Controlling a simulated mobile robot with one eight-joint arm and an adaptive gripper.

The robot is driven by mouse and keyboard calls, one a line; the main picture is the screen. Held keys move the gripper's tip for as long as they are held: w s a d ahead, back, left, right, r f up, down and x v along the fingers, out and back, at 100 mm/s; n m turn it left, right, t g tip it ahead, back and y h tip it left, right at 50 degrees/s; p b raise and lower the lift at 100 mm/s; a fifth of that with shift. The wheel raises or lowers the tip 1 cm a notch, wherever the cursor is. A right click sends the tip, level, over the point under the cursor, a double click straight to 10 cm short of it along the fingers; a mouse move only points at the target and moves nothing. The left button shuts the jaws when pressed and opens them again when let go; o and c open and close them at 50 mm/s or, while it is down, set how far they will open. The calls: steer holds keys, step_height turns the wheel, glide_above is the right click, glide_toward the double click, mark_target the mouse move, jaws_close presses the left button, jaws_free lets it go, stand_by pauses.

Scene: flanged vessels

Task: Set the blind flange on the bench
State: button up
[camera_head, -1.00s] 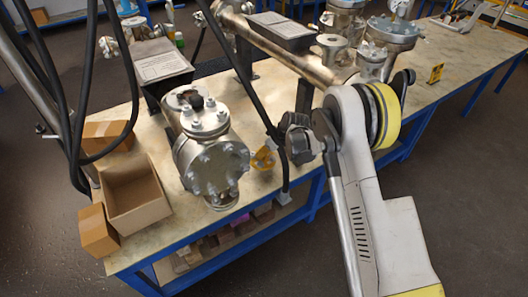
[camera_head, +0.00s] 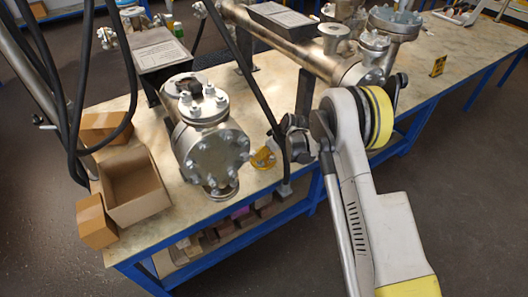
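A metal flanged vessel (camera_head: 180,128) stands on the bench (camera_head: 255,108) at the left of centre. A round bolted plate, which looks like the blind flange (camera_head: 216,158), covers its near face, with several bolts around its rim. A smaller bolted flange tops the vessel. My gripper (camera_head: 294,140), the dark end of my arm, is to the right of the vessel, apart from the plate. Its fingers cannot be made out, so I cannot tell whether it is open or shut.
An open cardboard box (camera_head: 137,190) and small closed boxes are at the bench's left end. A yellow tag (camera_head: 263,158) is beside the vessel. A long pipe vessel (camera_head: 285,50) fills the back. Dark hoses hang at left. Bare bench shows at right, around a yellow sign (camera_head: 438,65).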

steer(key=s+d+r+m+h+p, duration=0.15)
steer(key=s+d+r, duration=0.3)
steer(key=r, duration=0.65)
steer(key=s+d+r+m+t+p, duration=0.15)
steer(key=s+d+r, duration=0.3)
steer(key=r, duration=0.65)
steer(key=s+d+r+m+h+p, duration=0.15)
steer(key=s+d+r, duration=0.35)
steer(key=r, duration=0.6)
steer(key=s+d+r+m, duration=0.1)
steer(key=s+d+m, duration=0.1)
steer(key=s, duration=0.6)
steer(key=s+d+r+m+t+h, duration=0.1)
steer(key=s+d+r+m, duration=0.1)
steer(key=s, duration=0.6)
steer(key=s+d+r+m+t, duration=0.1)
steer(key=s+d+m, duration=0.1)
steer(key=s, duration=0.6)
steer(key=shift+s+d+r+h, duration=0.3)
steer(key=shift+d+r+h, duration=0.1)
steer(key=shift+d, duration=0.3)
